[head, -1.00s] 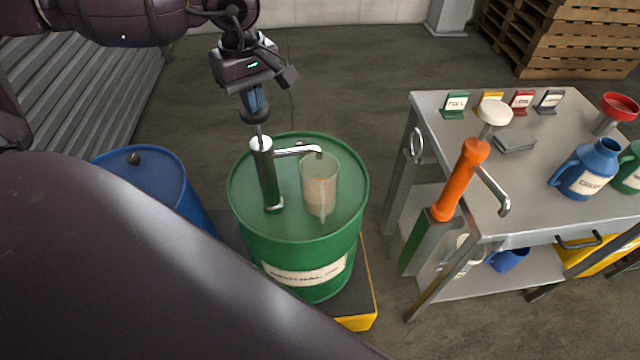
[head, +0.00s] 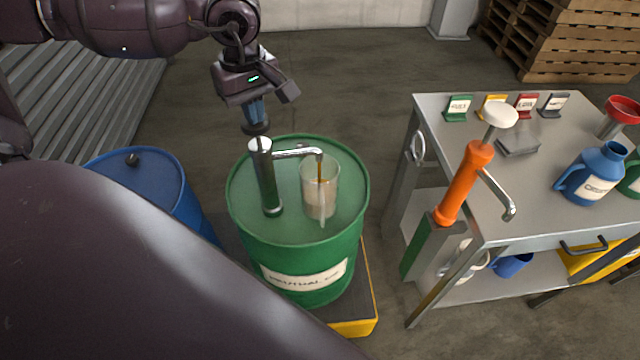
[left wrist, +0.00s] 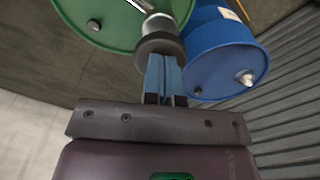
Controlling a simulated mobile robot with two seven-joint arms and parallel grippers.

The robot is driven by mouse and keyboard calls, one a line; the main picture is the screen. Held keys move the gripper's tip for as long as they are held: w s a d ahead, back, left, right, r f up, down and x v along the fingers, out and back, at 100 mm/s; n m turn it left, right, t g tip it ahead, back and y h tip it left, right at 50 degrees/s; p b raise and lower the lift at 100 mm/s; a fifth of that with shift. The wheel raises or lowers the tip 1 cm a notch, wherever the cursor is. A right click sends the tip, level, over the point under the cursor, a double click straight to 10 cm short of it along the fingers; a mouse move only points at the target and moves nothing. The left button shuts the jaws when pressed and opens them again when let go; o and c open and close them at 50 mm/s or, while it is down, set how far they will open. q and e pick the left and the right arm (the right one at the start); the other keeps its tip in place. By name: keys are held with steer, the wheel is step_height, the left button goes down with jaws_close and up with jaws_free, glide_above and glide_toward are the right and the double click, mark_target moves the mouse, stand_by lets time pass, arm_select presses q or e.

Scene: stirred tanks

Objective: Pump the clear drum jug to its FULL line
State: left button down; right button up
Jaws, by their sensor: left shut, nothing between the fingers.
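The clear jug (head: 319,198) stands on the green drum (head: 300,240) under the spout of the drum's hand pump (head: 266,178). An amber stream falls from the spout into the jug. Pale liquid fills roughly its lower half; I cannot make out a FULL line. My left gripper (head: 256,122) is shut and empty, its blue fingertips on top of the dark pump knob (head: 256,129), which sits close above the pump head. In the left wrist view, the shut fingers (left wrist: 164,60) meet the round knob (left wrist: 160,42). My right gripper is not in view.
A blue drum (head: 150,190) stands left of the green one. At right is a metal table (head: 530,220) with an orange pump (head: 464,185) at its near left corner, a blue jug (head: 592,175) and small label stands. Pallets (head: 570,40) are stacked behind.

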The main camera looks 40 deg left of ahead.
arm_select(q)
steer(key=shift+f+b, duration=0.7)
steer(key=shift+f, duration=1)
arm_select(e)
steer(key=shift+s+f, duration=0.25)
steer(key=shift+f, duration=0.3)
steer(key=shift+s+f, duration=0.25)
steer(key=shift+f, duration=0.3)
arm_select(q)
steer(key=shift+r, duration=0.1)
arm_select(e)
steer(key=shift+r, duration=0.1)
arm_select(q)
steer(key=shift+r+p, duration=1.35)
steer(key=shift+r, duration=2.5)
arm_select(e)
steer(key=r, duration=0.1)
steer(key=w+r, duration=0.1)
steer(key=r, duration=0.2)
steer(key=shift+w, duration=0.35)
